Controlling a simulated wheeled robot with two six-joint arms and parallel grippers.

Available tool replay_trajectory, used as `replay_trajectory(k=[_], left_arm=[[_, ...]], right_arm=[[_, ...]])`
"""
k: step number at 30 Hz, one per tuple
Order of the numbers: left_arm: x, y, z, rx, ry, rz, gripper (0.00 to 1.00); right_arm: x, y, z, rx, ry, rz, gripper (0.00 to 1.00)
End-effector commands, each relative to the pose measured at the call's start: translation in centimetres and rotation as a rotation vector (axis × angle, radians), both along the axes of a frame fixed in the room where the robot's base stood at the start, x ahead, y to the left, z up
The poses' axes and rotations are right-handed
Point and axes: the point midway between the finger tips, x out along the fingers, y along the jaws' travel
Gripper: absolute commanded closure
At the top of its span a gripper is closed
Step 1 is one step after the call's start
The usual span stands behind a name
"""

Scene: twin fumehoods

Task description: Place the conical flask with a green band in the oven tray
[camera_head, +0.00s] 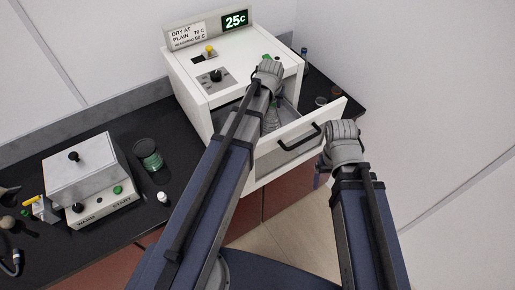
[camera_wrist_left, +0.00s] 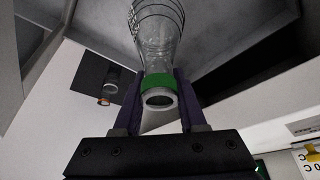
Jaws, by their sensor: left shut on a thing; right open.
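The conical flask (camera_wrist_left: 158,45) is clear glass with a green band (camera_wrist_left: 158,83) round its neck. My left gripper (camera_wrist_left: 160,98) is shut on its neck in the left wrist view. In the head view part of the flask (camera_head: 273,118) shows beside my left arm, over the pulled-out oven tray (camera_head: 299,147). I cannot tell whether its base touches the tray floor. The left gripper's fingers are hidden by my wrist there. My right gripper (camera_head: 324,168) is open beside the tray's front, near the black handle (camera_head: 300,139).
The white oven (camera_head: 200,85) has a display reading 25C (camera_head: 235,20). On the black bench, a white heating box (camera_head: 82,172), a green-marked jar (camera_head: 148,154) and a small white bottle (camera_head: 162,197) stand left of the oven. Dark items stand behind it at right.

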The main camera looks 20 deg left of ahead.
Motion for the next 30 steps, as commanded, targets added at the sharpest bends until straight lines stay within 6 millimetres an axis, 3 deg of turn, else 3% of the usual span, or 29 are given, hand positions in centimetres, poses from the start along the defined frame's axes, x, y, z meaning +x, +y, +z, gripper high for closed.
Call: replay_trajectory(k=[8, 21, 30], left_arm=[[0.0, 0.0, -0.3, 0.0, 0.0, 0.0, 1.0], [0.0, 0.0, -6.0, 0.0, 0.0, 0.0, 1.0], [0.0, 0.0, -6.5, 0.0, 0.0, 0.0, 1.0]], right_arm=[[0.0, 0.0, -0.3, 0.0, 0.0, 0.0, 0.17], [0.0, 0.0, -6.0, -0.001, -0.001, 0.003, 0.17], [0.0, 0.0, -6.5, -0.001, -0.001, 0.007, 0.17]])
